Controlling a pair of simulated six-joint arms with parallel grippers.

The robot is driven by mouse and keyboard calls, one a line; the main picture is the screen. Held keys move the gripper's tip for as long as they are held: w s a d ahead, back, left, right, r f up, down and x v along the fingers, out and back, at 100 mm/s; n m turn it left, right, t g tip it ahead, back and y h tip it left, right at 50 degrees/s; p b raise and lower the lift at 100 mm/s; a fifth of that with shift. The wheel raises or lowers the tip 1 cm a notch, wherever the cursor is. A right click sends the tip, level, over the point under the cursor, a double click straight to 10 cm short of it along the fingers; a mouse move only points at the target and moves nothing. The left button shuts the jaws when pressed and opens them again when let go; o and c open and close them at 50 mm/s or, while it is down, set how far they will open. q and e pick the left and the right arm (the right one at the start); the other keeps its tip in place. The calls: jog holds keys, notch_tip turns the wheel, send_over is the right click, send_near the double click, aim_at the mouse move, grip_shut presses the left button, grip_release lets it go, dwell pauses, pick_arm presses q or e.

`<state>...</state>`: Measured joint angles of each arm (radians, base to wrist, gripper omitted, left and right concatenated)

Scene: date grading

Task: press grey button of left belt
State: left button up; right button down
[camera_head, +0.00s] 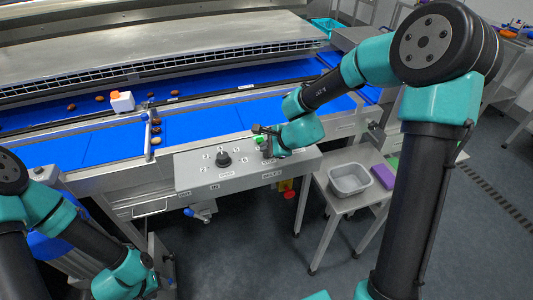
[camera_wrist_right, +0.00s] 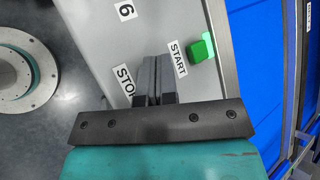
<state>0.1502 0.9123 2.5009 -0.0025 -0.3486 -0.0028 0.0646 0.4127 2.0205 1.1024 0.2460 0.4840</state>
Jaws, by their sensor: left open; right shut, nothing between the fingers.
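The grey control panel (camera_head: 205,172) stands at the front of the belts, with a black knob, number labels and START and STOP labels. The green button (camera_wrist_right: 202,48) sits beside the START label (camera_wrist_right: 178,58). The STOP label (camera_wrist_right: 125,78) is partly covered by my right gripper (camera_wrist_right: 156,62). I see no grey button; the closed fingers hide the panel around the STOP label. My right gripper also shows over the panel's right part in the head view (camera_head: 265,135); contact cannot be told. My left gripper (camera_head: 166,272) is at the lower left, away from the panel, small and partly hidden.
Blue belts (camera_head: 200,122) run behind the panel, with several dates and a white-and-orange block (camera_head: 122,101) on the far belt. A grey tub (camera_head: 349,179) stands on a small table to the right. A red button (camera_head: 289,195) is below the panel.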

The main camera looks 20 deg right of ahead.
aim_at(267, 154)
jog(key=shift+f, duration=0.45)
dwell(0.7)
jog(key=shift+r, duration=0.9)
jog(key=shift+r, duration=2.5)
